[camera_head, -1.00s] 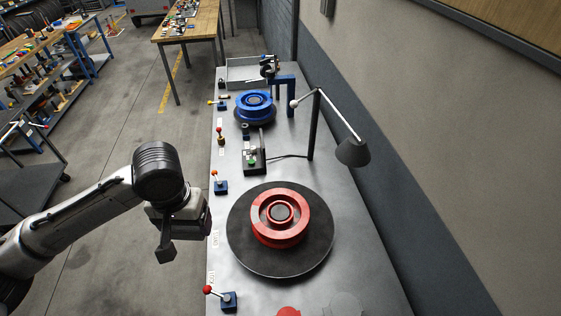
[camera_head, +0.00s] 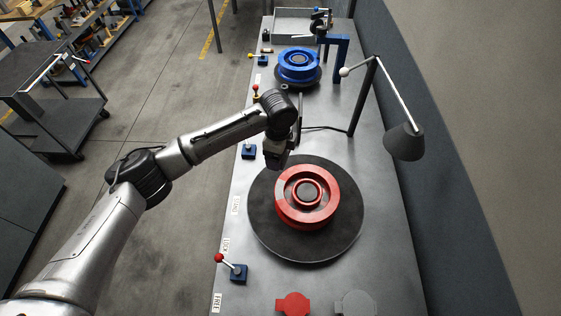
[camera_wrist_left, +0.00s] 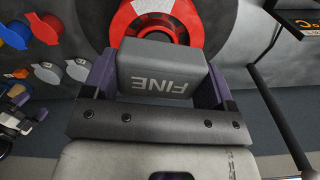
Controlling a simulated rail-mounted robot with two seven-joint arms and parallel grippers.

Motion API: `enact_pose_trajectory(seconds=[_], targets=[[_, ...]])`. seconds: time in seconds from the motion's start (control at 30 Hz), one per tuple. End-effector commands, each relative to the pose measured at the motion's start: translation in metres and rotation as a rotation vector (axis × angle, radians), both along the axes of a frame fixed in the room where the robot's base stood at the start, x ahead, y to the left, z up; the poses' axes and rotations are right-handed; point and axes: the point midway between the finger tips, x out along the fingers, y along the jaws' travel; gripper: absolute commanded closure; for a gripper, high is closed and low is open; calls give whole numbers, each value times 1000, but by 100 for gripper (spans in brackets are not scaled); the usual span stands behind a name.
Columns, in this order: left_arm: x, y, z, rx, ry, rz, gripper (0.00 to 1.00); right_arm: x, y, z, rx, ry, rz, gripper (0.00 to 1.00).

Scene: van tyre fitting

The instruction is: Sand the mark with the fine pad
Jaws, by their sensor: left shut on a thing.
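The fine pad (camera_wrist_left: 158,70) is a grey block lettered FINE, upside down in the left wrist view. My left gripper (camera_head: 276,158) is shut on it, with a finger on each side. In the head view the gripper is at the upper left edge of the black turntable (camera_head: 262,222), and the pad is hard to make out there. A red wheel (camera_head: 318,212) lies on the turntable. It also shows in the left wrist view (camera_wrist_left: 186,18), beyond the pad, with a pale patch (camera_wrist_left: 150,6) on it that may be the mark. My right gripper is not in view.
A lamp (camera_head: 404,142) overhangs the bench at right. A red-knobbed lever (camera_head: 237,271) stands at the front left, with a red disc (camera_head: 292,304) and a grey disc (camera_head: 356,303) at the front. A blue wheel (camera_head: 299,66) is farther back.

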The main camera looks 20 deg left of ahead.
Motion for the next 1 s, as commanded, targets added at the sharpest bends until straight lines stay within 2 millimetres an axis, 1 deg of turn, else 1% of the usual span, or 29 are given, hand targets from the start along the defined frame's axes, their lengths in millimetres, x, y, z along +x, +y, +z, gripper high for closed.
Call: enact_pose_trajectory(seconds=[0.03, 0.2, 0.4, 0.67, 0.77, 1.0], targets=[[3, 0, -13, 0, 4, -74, 40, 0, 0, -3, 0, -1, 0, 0], [11, 0, -39, -1, 3, -301, 40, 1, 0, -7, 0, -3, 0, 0], [16, 0, -57, -1, 1, -456, 40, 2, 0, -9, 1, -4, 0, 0], [17, 1, -70, 0, 0, -510, 40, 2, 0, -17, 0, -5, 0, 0], [17, 0, -77, 0, 0, -510, 40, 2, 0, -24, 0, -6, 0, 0], [17, 1, -98, 0, 0, -509, 40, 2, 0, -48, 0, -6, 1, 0]])
